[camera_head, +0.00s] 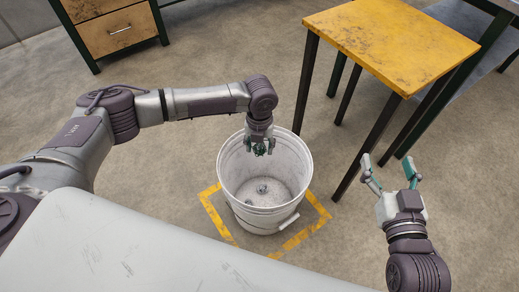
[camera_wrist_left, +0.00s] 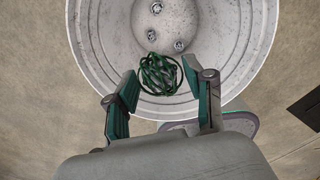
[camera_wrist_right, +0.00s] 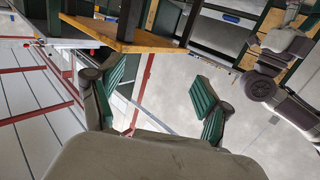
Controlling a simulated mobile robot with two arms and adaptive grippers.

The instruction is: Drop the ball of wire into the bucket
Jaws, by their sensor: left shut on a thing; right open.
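The ball of wire (camera_head: 260,150) is a tangle of dark green strands, clearest in the left wrist view (camera_wrist_left: 160,74). My left gripper (camera_head: 259,147) points down and is shut on it, with the ball at its fingertips. It holds the ball over the opening of the white bucket (camera_head: 233,178), near the far side of the rim. In the left wrist view the bucket (camera_wrist_left: 92,50) opens beneath the ball. My right gripper (camera_head: 388,164) is open and empty, to the right of the bucket; its spread fingers also show in the right wrist view (camera_wrist_right: 158,85).
Small metal pieces (camera_wrist_left: 179,45) lie on the bucket's floor. A yellow square outline (camera_head: 222,222) surrounds the bucket on the concrete floor. A yellow-topped table (camera_head: 390,40) stands behind to the right, and a drawer cabinet (camera_head: 115,30) at the back left.

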